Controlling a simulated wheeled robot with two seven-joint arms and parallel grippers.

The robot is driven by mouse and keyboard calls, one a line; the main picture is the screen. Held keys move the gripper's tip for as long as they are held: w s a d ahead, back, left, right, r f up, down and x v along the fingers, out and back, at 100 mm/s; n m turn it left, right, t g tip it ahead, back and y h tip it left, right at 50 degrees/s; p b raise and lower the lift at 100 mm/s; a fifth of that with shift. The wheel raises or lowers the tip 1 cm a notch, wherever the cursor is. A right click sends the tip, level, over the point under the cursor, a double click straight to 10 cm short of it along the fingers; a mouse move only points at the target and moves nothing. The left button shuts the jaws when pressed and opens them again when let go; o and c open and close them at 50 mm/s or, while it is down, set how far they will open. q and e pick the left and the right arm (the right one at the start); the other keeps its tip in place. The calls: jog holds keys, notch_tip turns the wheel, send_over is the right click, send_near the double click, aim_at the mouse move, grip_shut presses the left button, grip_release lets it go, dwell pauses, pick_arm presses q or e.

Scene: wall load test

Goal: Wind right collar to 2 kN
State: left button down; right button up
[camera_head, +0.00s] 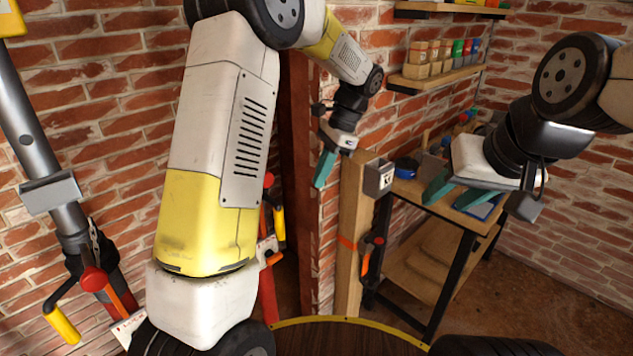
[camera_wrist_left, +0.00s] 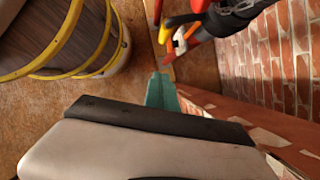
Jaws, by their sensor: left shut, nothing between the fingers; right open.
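A grey steel prop (camera_head: 45,150) stands at the left, with a red collar part (camera_head: 97,281) and a crank with a yellow grip (camera_head: 62,325). A second crank with a yellow grip (camera_head: 279,222) and red parts shows behind my left arm, which hides much of it. Red, yellow and orange crank parts (camera_wrist_left: 180,22) show at the top of the left wrist view. My left gripper (camera_head: 323,168) is shut and empty, beside the brick wall corner, apart from the cranks. My right gripper (camera_head: 447,198) is open and empty above the bench. I can read no load value.
A wooden post (camera_head: 351,230) carries a small grey box (camera_head: 379,178); a red and orange tool (camera_head: 370,262) hangs beside it. A bench with black legs (camera_head: 455,280) stands behind, under a shelf (camera_head: 440,79) with several small containers. Brick walls close in the sides.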

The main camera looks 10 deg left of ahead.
pick_arm(q)
jog(key=s+a+f, duration=0.3)
jog(key=a+f, duration=0.3)
jog(key=f, duration=0.2)
jog(key=shift+s+a+f, duration=0.3)
jog(key=shift+s+a+m, duration=0.5)
jog(key=shift+s+a, duration=0.15)
jog(key=shift+s, duration=0.05)
